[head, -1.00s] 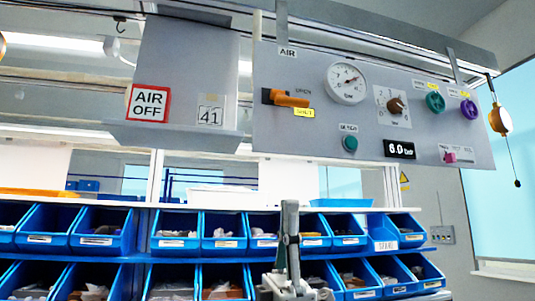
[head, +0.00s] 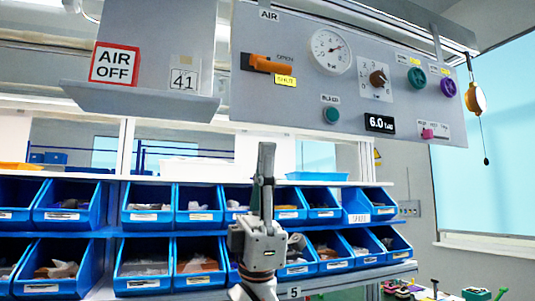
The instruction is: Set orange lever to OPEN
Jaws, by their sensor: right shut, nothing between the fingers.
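The orange lever (head: 272,65) is at the left end of the grey panel (head: 300,100), under the AIR label. It lies nearly level, its handle pointing right and slightly down. An OPEN label (head: 285,57) is above its tip and a yellow SHUT label (head: 285,80) is just below it. My right gripper (head: 266,150) points up in front of the blue bins, below the panel and well apart from the lever. Its fingers are together and empty. My left gripper is not in view.
The panel also bears a gauge (head: 331,52), a brown rotary knob (head: 378,78), a green button (head: 332,115), green (head: 417,79) and purple (head: 447,87) knobs and a 6.0 bar display (head: 380,124). Blue bins (head: 150,205) fill the shelves behind. An AIR OFF sign (head: 115,64) hangs left.

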